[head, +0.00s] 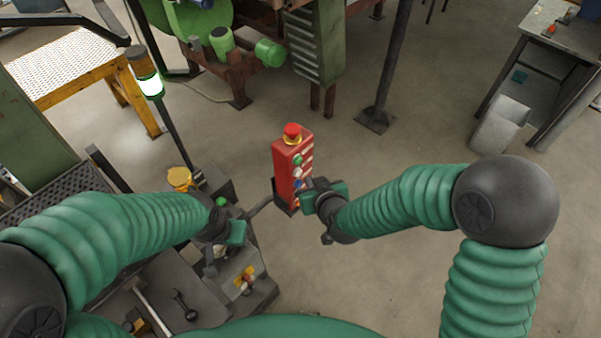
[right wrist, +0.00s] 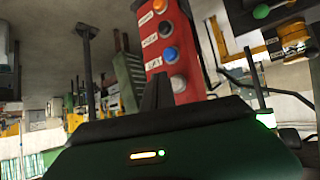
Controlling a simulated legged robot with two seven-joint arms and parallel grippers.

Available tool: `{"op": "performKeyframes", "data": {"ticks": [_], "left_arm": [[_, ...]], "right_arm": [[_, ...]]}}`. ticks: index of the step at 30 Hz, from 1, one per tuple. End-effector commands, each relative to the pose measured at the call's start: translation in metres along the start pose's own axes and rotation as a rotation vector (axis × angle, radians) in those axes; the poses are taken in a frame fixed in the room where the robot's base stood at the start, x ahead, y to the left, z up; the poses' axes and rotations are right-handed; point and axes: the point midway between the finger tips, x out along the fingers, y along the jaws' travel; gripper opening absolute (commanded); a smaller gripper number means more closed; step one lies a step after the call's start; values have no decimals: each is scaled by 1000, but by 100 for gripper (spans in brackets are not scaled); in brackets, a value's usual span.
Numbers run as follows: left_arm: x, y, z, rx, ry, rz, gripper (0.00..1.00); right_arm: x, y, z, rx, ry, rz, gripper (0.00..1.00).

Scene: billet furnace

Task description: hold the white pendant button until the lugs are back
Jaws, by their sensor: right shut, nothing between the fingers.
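The red pendant (head: 282,172) stands upright at the middle of the head view, with a column of coloured buttons and a red mushroom knob (head: 291,130) on top. Its white button (right wrist: 178,83) is the one nearest my gripper in the right wrist view, below a blue one. My right gripper (head: 304,194) is shut and empty at the pendant's lower front. Its fingertips (right wrist: 158,80) overlap the area just left of the white button; I cannot tell whether they touch it. My left gripper (head: 222,238) hangs over the console, its fingers unclear. I cannot make out the lugs.
A lit signal lamp (head: 150,83) stands behind. A dark post (head: 387,75) rises beyond the pendant.

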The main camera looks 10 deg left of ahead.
Motion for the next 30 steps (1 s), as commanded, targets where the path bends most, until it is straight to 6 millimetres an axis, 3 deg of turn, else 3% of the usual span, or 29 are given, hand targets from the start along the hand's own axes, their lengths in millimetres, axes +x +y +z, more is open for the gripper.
{"op": "performKeyframes", "data": {"ticks": [30], "left_arm": [[0, 0, 0, 0, 0, 0, 36]], "right_arm": [[8, -8, -7, 0, -1, 0, 0]]}}
